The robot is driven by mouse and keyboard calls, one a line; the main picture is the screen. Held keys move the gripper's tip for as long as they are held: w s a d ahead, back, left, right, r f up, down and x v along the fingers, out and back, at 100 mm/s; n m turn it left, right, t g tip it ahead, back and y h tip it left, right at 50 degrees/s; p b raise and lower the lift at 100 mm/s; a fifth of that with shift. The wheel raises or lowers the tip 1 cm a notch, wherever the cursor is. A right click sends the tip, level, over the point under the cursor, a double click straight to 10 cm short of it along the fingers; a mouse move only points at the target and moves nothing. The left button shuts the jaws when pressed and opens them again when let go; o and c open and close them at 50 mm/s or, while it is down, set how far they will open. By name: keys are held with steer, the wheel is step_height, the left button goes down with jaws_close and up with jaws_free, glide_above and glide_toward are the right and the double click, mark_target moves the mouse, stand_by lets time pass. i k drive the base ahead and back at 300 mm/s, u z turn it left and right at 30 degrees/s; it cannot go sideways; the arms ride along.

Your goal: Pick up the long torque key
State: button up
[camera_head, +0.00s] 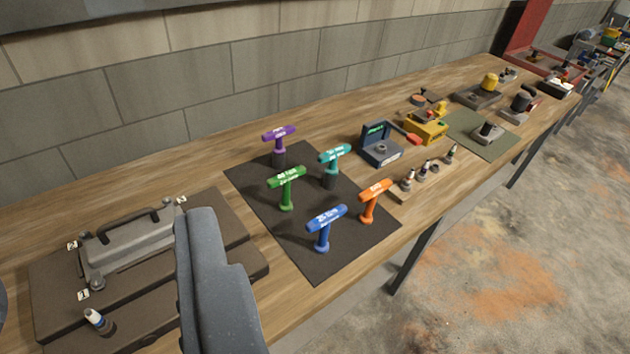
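Several T-handled torque keys stand upright on a black mat (260,187): purple (279,140), teal (334,158), green (287,184), blue (325,226) and orange (373,200). Purple is at the back left, blue and orange at the front. The purple and teal keys have thick dark lower parts. The labels on the handles are too small to read, and I cannot tell for sure which key is the long one. A grey part of my gripper (212,275) rises at the bottom, left of the mat and apart from all keys. Its fingertips are not clearly shown.
Right of the mat are an open blue-grey box (380,150), small bottles (408,181) and a yellow tool (427,125). A block wall (180,90) stands behind the bench.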

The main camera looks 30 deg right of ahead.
mark_target(332, 171)
steer(key=u, duration=0.05)
steer(key=k, duration=0.6)
steer(key=z, duration=0.7)
steer(key=i, duration=0.8)
steer(key=z, duration=0.65)
steer(key=i, duration=1.1)
steer(key=u, duration=0.6)
steer(key=i, duration=0.45)
steer(key=u, duration=0.45)
